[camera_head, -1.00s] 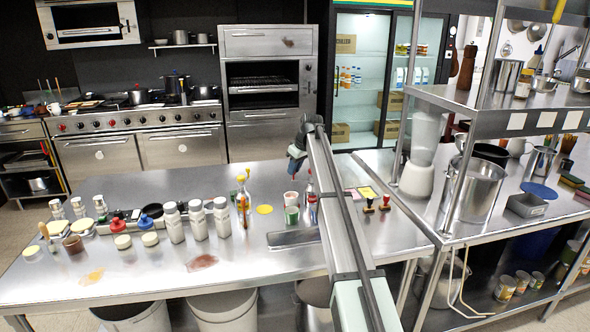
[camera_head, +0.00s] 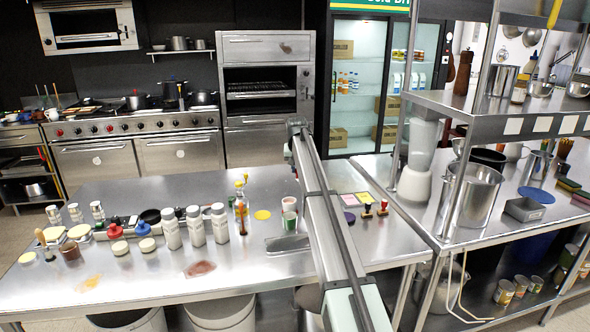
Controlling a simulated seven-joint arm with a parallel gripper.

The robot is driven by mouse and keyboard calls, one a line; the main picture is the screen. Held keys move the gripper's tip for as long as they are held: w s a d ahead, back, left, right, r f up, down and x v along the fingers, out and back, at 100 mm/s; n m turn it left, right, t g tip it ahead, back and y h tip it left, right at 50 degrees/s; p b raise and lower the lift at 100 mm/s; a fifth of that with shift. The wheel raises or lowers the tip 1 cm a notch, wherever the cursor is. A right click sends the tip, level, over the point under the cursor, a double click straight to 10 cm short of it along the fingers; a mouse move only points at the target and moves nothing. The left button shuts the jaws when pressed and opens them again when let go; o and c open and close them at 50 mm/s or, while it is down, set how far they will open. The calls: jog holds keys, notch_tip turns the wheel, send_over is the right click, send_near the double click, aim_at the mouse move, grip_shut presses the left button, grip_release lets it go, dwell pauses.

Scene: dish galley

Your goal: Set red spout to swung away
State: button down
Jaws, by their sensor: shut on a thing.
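I cannot pick out a red spout in the head view. My long arm runs from the bottom edge up across the counter (camera_head: 110,195) and covers a strip of it to the right of the small green-and-white cup (camera_head: 289,213). The end of my arm lies behind its own links, so my gripper's fingers and whatever is between them are hidden.
White shaker bottles (camera_head: 195,226), a yellow-topped bottle (camera_head: 241,206) and red-lidded (camera_head: 115,231) and blue-lidded (camera_head: 143,229) containers stand left of my arm. Stamps (camera_head: 383,207) stand right of it. A steel shelf (camera_head: 515,115) rises at right. The counter's back left is bare.

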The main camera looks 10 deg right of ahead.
jog(key=shift+w+d+m, duration=0.2)
jog(key=shift+d+m, duration=0.15)
jog(key=shift+m, duration=0.25)
jog(key=c, duration=1.1)
grip_release()
jog(key=v, duration=1.4)
jog(key=shift+w+a, duration=0.1)
jog(key=shift+a, duration=0.1)
